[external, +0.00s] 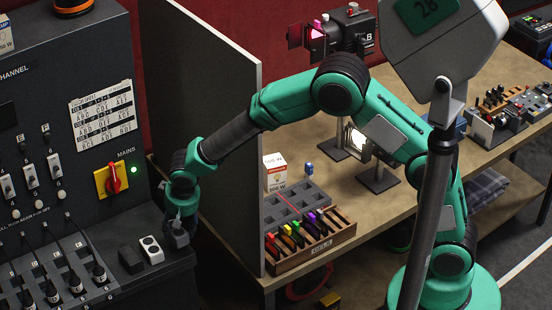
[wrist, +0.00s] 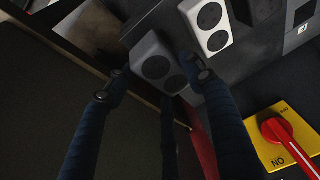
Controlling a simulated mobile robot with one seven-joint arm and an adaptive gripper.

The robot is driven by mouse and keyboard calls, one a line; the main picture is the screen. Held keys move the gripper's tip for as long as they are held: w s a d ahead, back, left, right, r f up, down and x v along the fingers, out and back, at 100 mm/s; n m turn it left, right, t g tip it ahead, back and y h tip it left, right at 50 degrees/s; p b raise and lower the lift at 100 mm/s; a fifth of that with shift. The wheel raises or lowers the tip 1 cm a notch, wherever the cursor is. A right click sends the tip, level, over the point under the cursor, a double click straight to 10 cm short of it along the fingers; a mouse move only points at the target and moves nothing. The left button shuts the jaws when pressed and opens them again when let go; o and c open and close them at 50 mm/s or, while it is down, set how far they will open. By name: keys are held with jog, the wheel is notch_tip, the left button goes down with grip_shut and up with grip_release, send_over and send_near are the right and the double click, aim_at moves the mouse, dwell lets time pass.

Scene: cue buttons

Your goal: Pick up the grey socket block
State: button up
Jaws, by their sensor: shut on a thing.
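My gripper (external: 178,222) is over the right end of the black cabinet's ledge in the external view. In the wrist view my gripper (wrist: 156,72) has its two dark fingers on either side of the grey socket block (wrist: 152,52), shut on it. The block has two dark round sockets on its face. In the external view the fingers largely hide it. I cannot tell whether it still touches the ledge. A white socket block (external: 152,250) lies just to the left in the external view; it also shows in the wrist view (wrist: 207,18).
A black block (external: 131,260) sits left of the white one. The yellow mains plate with a red switch (external: 113,179) is on the cabinet wall behind. A tall grey partition (external: 200,110) stands right of the gripper, before the wooden bench. Plugs and cables crowd the ledge's left side.

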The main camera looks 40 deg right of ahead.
jog(key=s+d+r, duration=0.1)
jog(key=s+d, duration=0.7)
jog(key=s, duration=0.4)
jog(key=shift+r, duration=0.2)
